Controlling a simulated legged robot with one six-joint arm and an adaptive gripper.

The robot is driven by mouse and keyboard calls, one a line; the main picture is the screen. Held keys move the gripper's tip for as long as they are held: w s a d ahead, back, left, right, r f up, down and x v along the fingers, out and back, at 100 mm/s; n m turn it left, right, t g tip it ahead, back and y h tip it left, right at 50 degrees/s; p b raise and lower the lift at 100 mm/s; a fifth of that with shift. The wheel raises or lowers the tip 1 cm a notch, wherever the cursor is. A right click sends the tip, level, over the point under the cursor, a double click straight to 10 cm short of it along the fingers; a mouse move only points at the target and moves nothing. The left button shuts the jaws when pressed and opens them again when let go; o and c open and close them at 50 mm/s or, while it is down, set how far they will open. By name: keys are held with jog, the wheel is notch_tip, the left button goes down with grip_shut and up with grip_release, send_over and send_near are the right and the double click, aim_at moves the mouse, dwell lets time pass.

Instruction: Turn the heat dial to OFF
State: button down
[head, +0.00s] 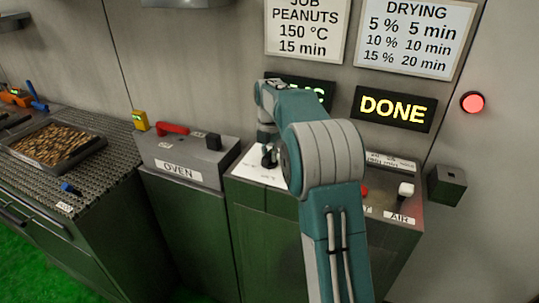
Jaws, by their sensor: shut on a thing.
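My arm reaches from the lower middle over the green cabinet (250,205) and bends down at its far left part. My gripper (268,160) is small and dark in the head view, over a white dial plate (254,173) on the cabinet top. It is shut on a dark knob there, which I take as the heat dial. The fingers and wrist hide most of the knob. The dial's pointer and the plate's marks are too small or hidden to read.
A DONE display (393,109) hangs behind; my arm partly covers another display. The oven box (182,160) with a red handle (173,129) stands left. A white AIR knob (405,190) is at right. A peanut tray (55,147) lies far left.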

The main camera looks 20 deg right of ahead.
aim_at(269, 153)
jog(key=shift+w+a+n, duration=0.1)
jog(key=shift+n, duration=0.7)
jog(key=c, duration=0.6)
grip_release()
jog(key=shift+o, duration=0.2)
notch_tip(269, 153, up, 12)
jog(key=shift+f, duration=0.1)
